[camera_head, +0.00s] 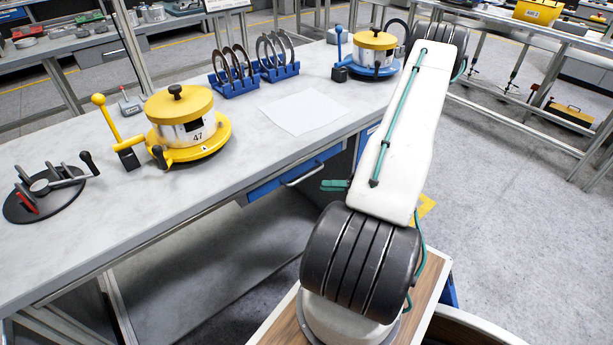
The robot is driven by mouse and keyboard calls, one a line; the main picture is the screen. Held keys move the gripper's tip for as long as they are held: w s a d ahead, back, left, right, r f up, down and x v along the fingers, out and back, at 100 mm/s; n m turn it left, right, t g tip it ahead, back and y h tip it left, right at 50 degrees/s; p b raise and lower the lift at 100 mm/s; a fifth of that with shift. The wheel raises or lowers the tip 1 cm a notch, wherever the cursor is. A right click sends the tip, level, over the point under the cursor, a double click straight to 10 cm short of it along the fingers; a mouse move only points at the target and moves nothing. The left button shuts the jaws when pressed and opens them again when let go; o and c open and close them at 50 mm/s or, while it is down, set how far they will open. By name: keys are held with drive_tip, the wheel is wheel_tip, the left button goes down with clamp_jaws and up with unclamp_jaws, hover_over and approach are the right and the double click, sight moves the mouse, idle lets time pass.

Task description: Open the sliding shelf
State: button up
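A blue drawer-like front (268,187) sits under the front edge of the grey worktable, left of my arm. It looks like the sliding shelf, and it appears closed, close beneath the tabletop. A silver bar handle (303,176) is on its face. Its right end is partly hidden by a small teal and dark part beside my arm. My white arm with black joints rises from the lower middle to the upper right. My gripper cannot be made out; the arm hides whatever is behind it.
The worktable (235,200) holds a yellow pot fixture (183,120), a blue one (373,52), blue racks of rings (236,82), a white sheet (303,111) and a black round device (47,190). Grey floor (480,200) is clear to the right. A metal-framed bench stands behind.

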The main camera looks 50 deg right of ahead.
sight(307, 175)
drive_tip(key=w+m, duration=0.1)
drive_tip(key=w, duration=0.1)
drive_tip(key=w+a+r+m+t, duration=0.1)
drive_tip(key=w, duration=0.2)
drive_tip(key=w+m+h, duration=0.1)
drive_tip(key=w+m, duration=0.1)
drive_tip(key=shift+w+a+r+t, duration=0.2)
drive_tip(key=shift+w+a+t, duration=0.1)
drive_tip(key=shift+a, duration=0.1)
clamp_jaws()
